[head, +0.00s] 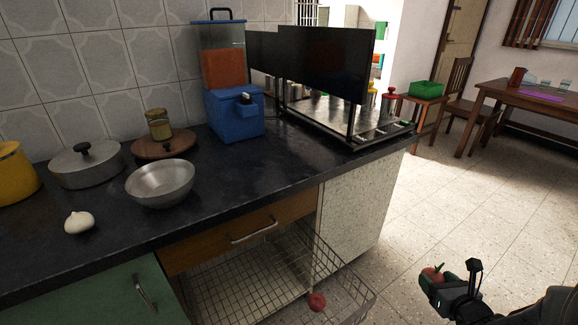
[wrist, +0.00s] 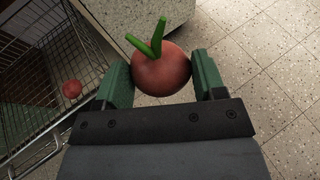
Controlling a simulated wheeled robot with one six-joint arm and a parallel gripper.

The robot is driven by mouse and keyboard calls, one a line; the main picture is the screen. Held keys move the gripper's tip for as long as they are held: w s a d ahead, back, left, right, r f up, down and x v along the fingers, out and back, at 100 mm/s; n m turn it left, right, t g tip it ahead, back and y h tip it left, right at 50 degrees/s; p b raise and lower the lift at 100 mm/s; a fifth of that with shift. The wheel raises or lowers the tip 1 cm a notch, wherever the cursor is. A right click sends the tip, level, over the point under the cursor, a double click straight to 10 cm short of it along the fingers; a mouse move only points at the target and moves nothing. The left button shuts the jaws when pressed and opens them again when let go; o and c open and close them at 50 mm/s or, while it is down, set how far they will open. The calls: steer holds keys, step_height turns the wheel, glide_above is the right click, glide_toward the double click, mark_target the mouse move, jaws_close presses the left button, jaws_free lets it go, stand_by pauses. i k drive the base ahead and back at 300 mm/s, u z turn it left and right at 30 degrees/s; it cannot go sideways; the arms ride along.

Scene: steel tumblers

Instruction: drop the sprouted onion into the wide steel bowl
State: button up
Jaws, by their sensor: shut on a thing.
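The sprouted onion, reddish with green shoots, is held between the green fingers of my gripper (wrist: 162,85). The onion (wrist: 163,74) shows in the wrist view with its shoots pointing up and left. In the head view the onion (head: 432,273) is at the lower right, in my gripper (head: 440,285), above the tiled floor and right of the counter. The wide steel bowl (head: 160,186) stands upright on the dark counter at the left, far from my gripper. The part of its inside that shows looks empty.
A garlic bulb (head: 79,222), a lidded pot (head: 86,167) and a jar (head: 159,124) on a round wooden board (head: 147,149) are near the bowl. A wire basket (head: 262,283) is pulled out below the counter, with another red onion (head: 317,301) in it.

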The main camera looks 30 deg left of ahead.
mark_target(164, 186)
steer(key=z, duration=0.05)
steer(key=k, duration=1.15)
steer(key=u, duration=1.85)
steer(key=i, duration=0.45)
steer(key=z, duration=0.1)
